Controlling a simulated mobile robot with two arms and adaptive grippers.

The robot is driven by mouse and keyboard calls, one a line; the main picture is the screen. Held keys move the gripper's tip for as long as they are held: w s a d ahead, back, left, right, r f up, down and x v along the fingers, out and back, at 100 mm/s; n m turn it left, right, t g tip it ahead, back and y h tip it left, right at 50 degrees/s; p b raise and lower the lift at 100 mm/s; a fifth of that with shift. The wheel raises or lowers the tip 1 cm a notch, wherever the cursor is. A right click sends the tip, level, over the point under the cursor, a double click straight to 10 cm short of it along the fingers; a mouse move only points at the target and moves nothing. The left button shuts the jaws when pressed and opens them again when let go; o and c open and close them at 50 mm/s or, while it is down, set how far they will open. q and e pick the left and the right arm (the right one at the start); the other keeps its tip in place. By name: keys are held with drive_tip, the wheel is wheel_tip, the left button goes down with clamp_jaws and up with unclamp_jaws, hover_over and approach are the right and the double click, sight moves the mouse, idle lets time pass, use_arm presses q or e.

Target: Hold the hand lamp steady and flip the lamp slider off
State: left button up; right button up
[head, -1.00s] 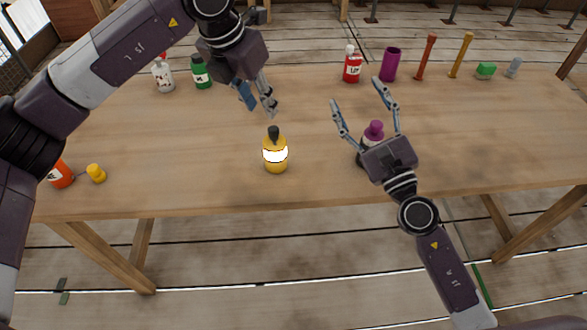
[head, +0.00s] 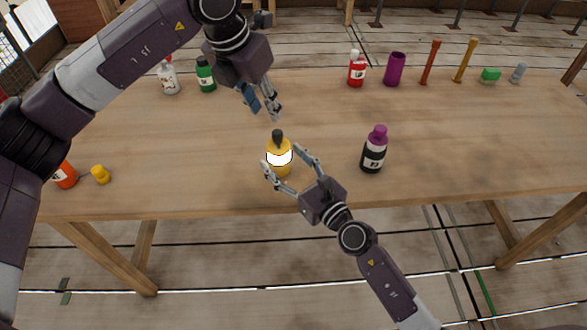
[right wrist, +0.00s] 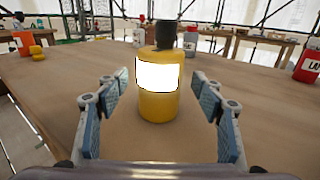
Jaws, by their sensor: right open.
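The hand lamp is a yellow upright cylinder (head: 279,158) with a glowing white band and a dark top piece. It stands near the table's front edge and also shows in the right wrist view (right wrist: 158,105). I cannot make out a separate slider. My right gripper (head: 281,156) is open at the lamp's front right. In the right wrist view its fingers (right wrist: 163,92) spread either side of the lamp, with visible gaps. My left gripper (head: 267,114) hangs above and behind the lamp, its fingers apart and empty.
A dark bottle with a purple cap (head: 374,150) stands right of the lamp. An orange bottle (head: 64,175) and a yellow piece (head: 101,174) are at the left. Bottles, a purple cup (head: 394,69) and smaller items line the back of the wooden table (head: 190,150).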

drive_tip(key=shift+x, duration=1.4)
drive_tip(key=shift+c, duration=0.6)
